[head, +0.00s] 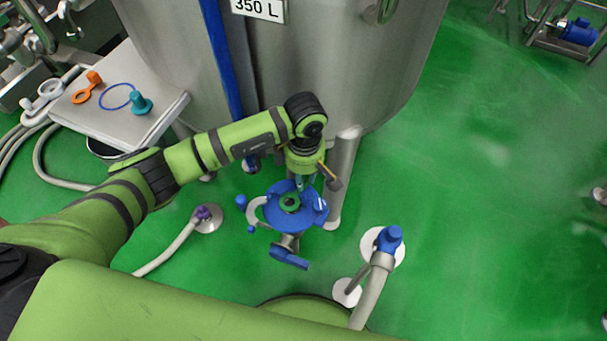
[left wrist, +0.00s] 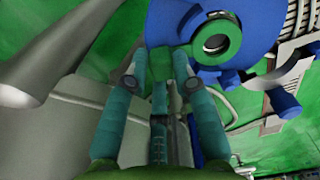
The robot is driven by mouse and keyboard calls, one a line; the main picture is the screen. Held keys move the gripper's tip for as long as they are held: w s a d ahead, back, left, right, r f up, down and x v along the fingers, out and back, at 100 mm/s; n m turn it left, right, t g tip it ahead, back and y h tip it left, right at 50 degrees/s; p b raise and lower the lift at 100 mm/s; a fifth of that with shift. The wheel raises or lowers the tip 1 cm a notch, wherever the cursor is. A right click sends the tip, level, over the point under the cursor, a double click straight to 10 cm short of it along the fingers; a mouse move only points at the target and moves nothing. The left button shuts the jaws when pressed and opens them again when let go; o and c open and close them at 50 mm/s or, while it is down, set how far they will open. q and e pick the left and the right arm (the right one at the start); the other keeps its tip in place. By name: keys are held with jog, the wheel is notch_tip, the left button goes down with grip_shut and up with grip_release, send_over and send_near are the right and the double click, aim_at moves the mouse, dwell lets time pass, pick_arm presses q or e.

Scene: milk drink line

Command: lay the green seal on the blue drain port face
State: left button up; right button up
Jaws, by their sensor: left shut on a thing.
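The green seal (head: 290,202) is a ring with an open centre. It shows over the blue drain port face (head: 274,217), and whether it touches that face is hard to tell. My left gripper (head: 299,184) reaches down from above at the seal's far edge, shut on the seal. In the left wrist view the seal (left wrist: 234,36) appears beside the right-hand fingertip, with the blue face (left wrist: 258,18) around it. My right gripper is out of view.
The steel tank (head: 345,70) and its leg (head: 345,175) stand close behind the port. A blue-capped hose end (head: 388,240) is at the right.

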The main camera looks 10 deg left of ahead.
pick_arm(q)
jog(key=o, duration=0.9)
jog(key=shift+r, duration=0.1)
notch_tip(320, 180, up, 12)
jog(key=shift+f, duration=0.1)
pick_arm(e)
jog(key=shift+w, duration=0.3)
